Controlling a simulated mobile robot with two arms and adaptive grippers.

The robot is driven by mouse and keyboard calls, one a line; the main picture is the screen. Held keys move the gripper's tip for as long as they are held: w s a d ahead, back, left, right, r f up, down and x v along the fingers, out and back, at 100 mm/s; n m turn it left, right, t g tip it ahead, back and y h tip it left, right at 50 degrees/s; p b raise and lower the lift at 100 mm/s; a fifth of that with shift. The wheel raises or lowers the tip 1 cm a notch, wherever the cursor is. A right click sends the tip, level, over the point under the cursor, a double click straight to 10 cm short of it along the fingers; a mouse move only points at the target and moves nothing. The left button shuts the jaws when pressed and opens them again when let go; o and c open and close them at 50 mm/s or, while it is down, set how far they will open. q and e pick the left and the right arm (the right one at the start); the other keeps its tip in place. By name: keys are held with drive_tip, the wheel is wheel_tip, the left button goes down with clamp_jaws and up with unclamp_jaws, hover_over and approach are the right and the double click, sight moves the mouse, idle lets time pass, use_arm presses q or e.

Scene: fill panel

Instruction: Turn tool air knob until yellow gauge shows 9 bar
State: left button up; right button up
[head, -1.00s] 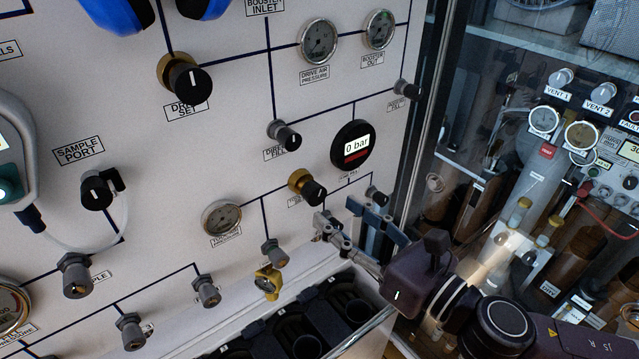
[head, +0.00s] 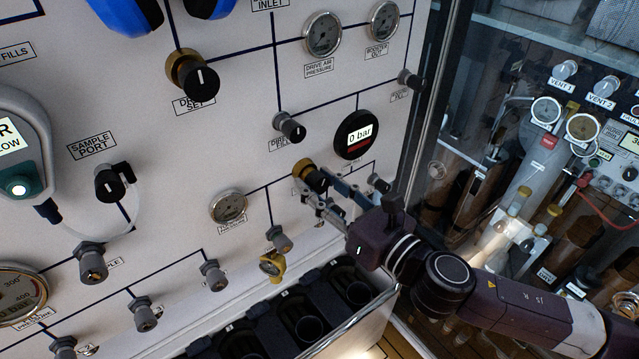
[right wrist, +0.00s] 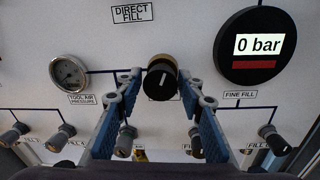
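The black knob with a brass collar (head: 315,179), right of the tool air pressure gauge, is on the white panel; its own label is mostly hidden. In the right wrist view the knob (right wrist: 161,82) has its white mark nearly upright. My right gripper (head: 325,196) is open in front of it. In the right wrist view its blue fingers stand left and right of the knob, with gaps visible. A small yellow gauge (head: 271,264) hangs under a grey fitting below; its reading is too small to tell. My left gripper is not in view.
The tool air pressure gauge (head: 228,207) is left of the knob. A round display (head: 357,135) reads 0 bar above right. A black rack (head: 310,322) with cup-like holders stands below. A glass cabinet edge (head: 425,110) is to the right.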

drive_tip(key=c, duration=0.8)
drive_tip(key=m, duration=0.8)
drive_tip(key=shift+m+t, duration=0.3)
drive_tip(key=shift+m, duration=0.1)
drive_tip(key=m, duration=0.3)
drive_tip(key=shift+m, duration=0.4)
drive_tip(key=shift+r+m+t+p, duration=0.1)
drive_tip(key=shift+m+t+p, duration=0.25)
drive_tip(key=shift+m, duration=1.65)
